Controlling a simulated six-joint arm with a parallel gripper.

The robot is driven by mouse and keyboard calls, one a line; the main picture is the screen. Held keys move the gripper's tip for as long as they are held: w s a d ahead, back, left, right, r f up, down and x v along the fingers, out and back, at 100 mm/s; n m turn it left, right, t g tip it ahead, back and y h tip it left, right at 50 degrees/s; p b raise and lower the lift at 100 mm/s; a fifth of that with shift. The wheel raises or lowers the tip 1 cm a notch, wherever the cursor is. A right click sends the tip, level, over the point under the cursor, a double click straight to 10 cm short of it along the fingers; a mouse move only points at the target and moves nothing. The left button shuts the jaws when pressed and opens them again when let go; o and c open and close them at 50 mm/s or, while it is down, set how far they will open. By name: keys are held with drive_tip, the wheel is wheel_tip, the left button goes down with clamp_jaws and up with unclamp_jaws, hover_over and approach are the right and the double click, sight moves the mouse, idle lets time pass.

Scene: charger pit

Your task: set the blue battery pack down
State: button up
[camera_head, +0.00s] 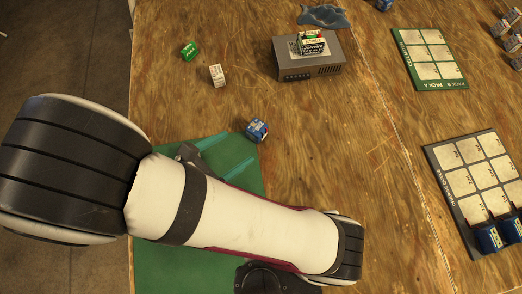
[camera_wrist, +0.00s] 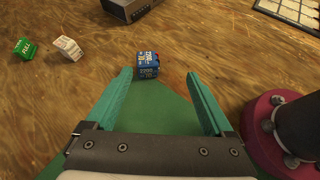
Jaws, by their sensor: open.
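The blue battery pack (camera_head: 257,129) lies on the wooden table at the far corner of the green mat. In the wrist view the blue pack (camera_wrist: 148,66) shows just ahead of the fingertips, left of the middle of the gap. My gripper (camera_head: 243,147) is open, with its two teal fingers spread and pointing at the pack. In the wrist view my gripper (camera_wrist: 158,74) has nothing clamped between its fingers. The pack appears clear of both fingers.
A green pack (camera_head: 189,51) and a white pack (camera_head: 217,75) lie further off to the left. A dark grey box (camera_head: 291,73) stands at the back with packs on top. Pads with pale squares (camera_head: 430,70) (camera_head: 473,168) lie at the right.

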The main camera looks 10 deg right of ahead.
drive_tip(key=s+d+r+m+g+y, duration=0.2)
drive_tip(key=s+d+r+m+g, duration=0.25)
drive_tip(key=m, duration=0.55)
drive_tip(key=s+d+r+m+g+y, duration=0.3)
drive_tip(key=d+m+g, duration=0.25)
drive_tip(key=m, duration=0.45)
drive_tip(key=r+m+t+y, duration=0.1)
drive_tip(key=m+y, duration=0.1)
drive_tip(key=m, duration=0.1)
drive_tip(key=s+a+r+m+y, duration=0.1)
drive_tip(key=m+y, duration=0.1)
drive_tip(key=m, duration=0.1)
drive_tip(key=s+r+m+t+y, duration=0.1)
drive_tip(key=m+y, duration=0.1)
drive_tip(key=m, duration=0.2)
drive_tip(key=shift+a+r+t, duration=0.3)
drive_tip(key=shift+a+r, duration=0.05)
